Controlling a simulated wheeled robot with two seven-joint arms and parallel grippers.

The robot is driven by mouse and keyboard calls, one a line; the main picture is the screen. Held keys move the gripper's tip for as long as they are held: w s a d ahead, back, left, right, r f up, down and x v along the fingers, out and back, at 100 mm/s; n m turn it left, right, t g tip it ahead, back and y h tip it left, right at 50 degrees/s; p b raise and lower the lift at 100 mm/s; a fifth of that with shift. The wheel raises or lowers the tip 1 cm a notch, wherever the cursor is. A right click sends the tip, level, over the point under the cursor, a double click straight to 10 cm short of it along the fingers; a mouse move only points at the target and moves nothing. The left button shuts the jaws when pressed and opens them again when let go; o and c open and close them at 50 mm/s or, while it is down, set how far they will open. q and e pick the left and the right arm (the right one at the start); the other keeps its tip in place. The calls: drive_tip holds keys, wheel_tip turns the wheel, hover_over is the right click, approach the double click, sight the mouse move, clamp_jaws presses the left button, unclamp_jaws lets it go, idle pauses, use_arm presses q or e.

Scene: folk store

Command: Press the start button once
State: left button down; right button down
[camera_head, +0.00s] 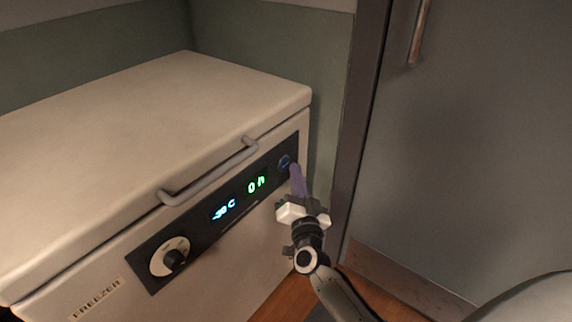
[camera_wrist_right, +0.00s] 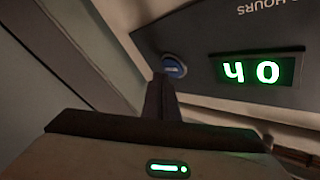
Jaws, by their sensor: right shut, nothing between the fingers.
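The start button is a round blue button (camera_head: 284,162) at the right end of the dark control panel on the white freezer. It also shows in the right wrist view (camera_wrist_right: 174,66), upside down beside the green display. My right gripper (camera_head: 296,172) is shut and empty, its fingertips close to the button at its lower right. In the right wrist view the fingers (camera_wrist_right: 159,82) point at the button's lower left edge. I cannot tell whether they touch it. The left gripper is not in view.
The panel also holds a green display (camera_head: 257,184), a blue temperature display (camera_head: 223,210) and a knob (camera_head: 169,257). A grey handle (camera_head: 210,174) juts out above the panel. A grey door (camera_head: 470,150) stands to the right. Wooden floor shows below.

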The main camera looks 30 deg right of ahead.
drive_tip(key=shift+w+a, duration=0.1)
drive_tip(key=shift+w, duration=0.15)
drive_tip(key=shift+w+a, duration=0.15)
drive_tip(key=shift+w, duration=0.25)
idle(0.8)
drive_tip(key=shift+s, duration=0.15)
drive_tip(key=shift+s+d+p, duration=0.3)
drive_tip(key=shift+s+p, duration=0.1)
drive_tip(key=shift+s, duration=0.25)
drive_tip(key=s, duration=0.1)
drive_tip(key=s+d+p, duration=0.1)
drive_tip(key=s, duration=0.1)
drive_tip(key=s+d+p, duration=0.1)
drive_tip(key=shift+s, duration=0.3)
idle(0.7)
